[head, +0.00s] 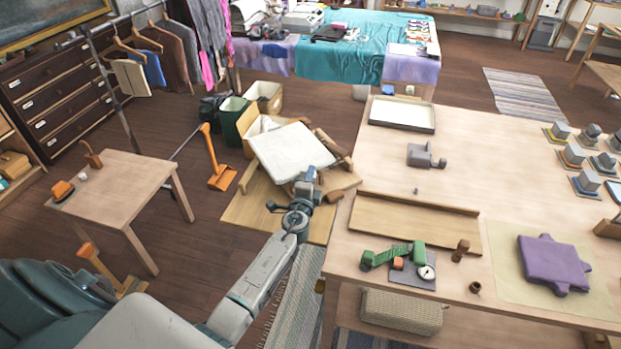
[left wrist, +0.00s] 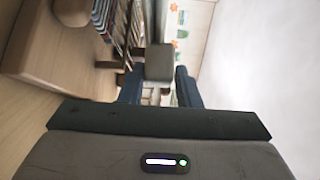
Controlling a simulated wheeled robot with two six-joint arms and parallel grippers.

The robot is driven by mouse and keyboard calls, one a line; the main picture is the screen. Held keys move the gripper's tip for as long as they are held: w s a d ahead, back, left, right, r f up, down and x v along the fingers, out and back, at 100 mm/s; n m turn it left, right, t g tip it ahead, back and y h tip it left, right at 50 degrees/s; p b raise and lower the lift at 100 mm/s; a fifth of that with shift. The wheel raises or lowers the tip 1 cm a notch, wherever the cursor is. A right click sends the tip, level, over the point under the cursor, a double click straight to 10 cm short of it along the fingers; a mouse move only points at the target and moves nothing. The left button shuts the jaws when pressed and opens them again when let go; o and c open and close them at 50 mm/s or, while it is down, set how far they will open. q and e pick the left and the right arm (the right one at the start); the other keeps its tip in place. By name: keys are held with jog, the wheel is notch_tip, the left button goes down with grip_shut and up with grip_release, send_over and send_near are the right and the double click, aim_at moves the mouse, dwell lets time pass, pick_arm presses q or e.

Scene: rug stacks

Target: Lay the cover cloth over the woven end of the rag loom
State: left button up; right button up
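A white cloth (head: 291,151) lies with a slight tilt over a low wooden frame (head: 338,150) that looks like the loom. The cloth hides much of the frame, so I cannot tell which end is woven. My left gripper (head: 306,185) is at the near edge of the cloth. I cannot tell whether it touches it. The left wrist view shows the dark gripper body with two blue uprights and a grey block between them. My right gripper is in neither view.
A large wooden table (head: 470,190) stands at the right, with a wooden tray (head: 415,222) and a purple cushion (head: 553,262). A small table (head: 125,190) stands at the left, and an orange dustpan (head: 222,178) is on the floor.

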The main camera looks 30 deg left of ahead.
pick_arm(q)
jog(key=o, duration=0.4)
jog(key=shift+s, duration=0.1)
jog(key=b+v, duration=0.1)
jog(key=v, duration=0.9)
jog(key=shift+s+d, duration=0.1)
jog(key=shift+s, duration=0.25)
